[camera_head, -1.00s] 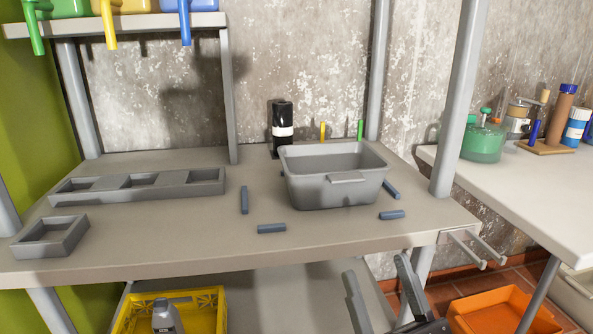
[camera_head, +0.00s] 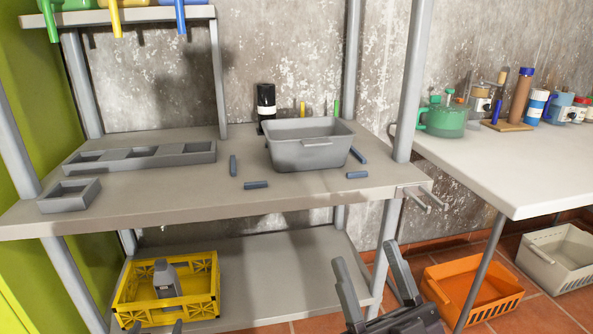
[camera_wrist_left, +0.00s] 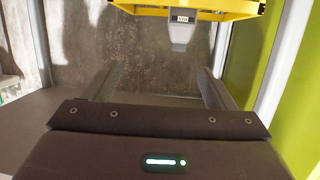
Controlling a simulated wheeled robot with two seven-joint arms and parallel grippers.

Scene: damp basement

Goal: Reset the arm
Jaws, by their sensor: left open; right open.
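My right gripper (camera_head: 375,272) is at the lower middle of the head view, in front of the lower shelf's right end. Its two dark fingers are apart with nothing between them. My left gripper (camera_head: 156,327) shows only as two dark fingertips at the bottom edge, just in front of the yellow crate (camera_head: 209,306). In the left wrist view its fingers (camera_wrist_left: 158,78) are apart and empty. The yellow crate, with a grey bottle (camera_head: 163,278) in it, shows upside down at the top of that view.
The workbench (camera_head: 130,212) holds a grey bin (camera_head: 308,152), several blue-grey bars, a three-compartment tray (camera_head: 140,160) and a square tray (camera_head: 68,197). An orange crate (camera_head: 475,292) stands on the floor at right. The white table (camera_head: 520,180) is farther right. The lower shelf (camera_head: 275,275) is clear right of the yellow crate.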

